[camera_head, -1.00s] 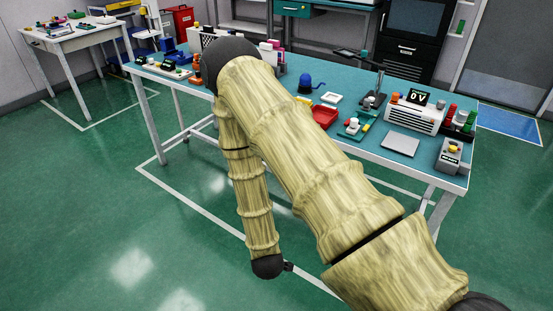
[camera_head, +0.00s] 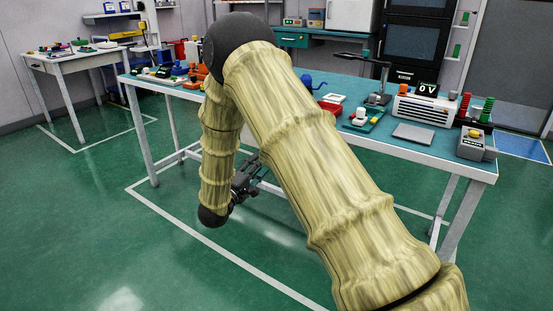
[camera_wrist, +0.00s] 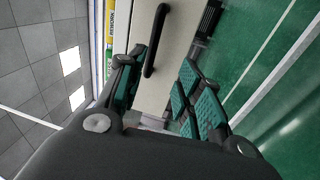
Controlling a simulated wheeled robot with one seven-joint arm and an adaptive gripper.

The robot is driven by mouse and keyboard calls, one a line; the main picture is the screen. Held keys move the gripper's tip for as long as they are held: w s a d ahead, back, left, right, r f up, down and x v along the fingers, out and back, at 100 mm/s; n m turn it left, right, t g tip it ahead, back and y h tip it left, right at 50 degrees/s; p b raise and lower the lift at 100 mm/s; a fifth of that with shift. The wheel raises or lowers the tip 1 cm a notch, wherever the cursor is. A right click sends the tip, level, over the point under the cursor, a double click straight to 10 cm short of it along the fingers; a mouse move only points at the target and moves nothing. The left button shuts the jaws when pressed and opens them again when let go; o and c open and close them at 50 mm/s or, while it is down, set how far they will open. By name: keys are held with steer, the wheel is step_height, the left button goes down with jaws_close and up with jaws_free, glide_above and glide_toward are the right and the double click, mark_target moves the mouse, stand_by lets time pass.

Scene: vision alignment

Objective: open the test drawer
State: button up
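In the wrist view, a black bar handle (camera_wrist: 157,38) stands on a pale beige front panel (camera_wrist: 178,45). I cannot tell for sure that this panel is the test drawer. My gripper (camera_wrist: 160,92) is open and empty, its teal-padded fingers apart on either side of the view. The handle appears beyond the fingertips, roughly in line with the gap, and looks untouched. In the head view, my gripper (camera_head: 246,180) hangs low, below the level of the blue-topped workbench (camera_head: 452,162). My arm hides part of the bench, and no test drawer is identifiable there.
The bench holds a white device reading "0 V" (camera_head: 425,108), a grey box with a yellow button (camera_head: 474,144) and a grey plate (camera_head: 412,133). A white side table (camera_head: 62,62) stands at the left. Open green floor (camera_head: 90,220) lies in front.

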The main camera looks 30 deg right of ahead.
steer(key=shift+g+h, duration=0.4)
steer(key=b+x, duration=0.1)
steer(key=x, duration=0.2)
steer(key=b+x, duration=0.1)
steer(key=x, duration=0.3)
steer(key=b+x, duration=0.1)
steer(key=x, duration=0.3)
steer(key=shift+r, duration=0.35)
steer(key=shift+c, duration=0.3)
jaws_close()
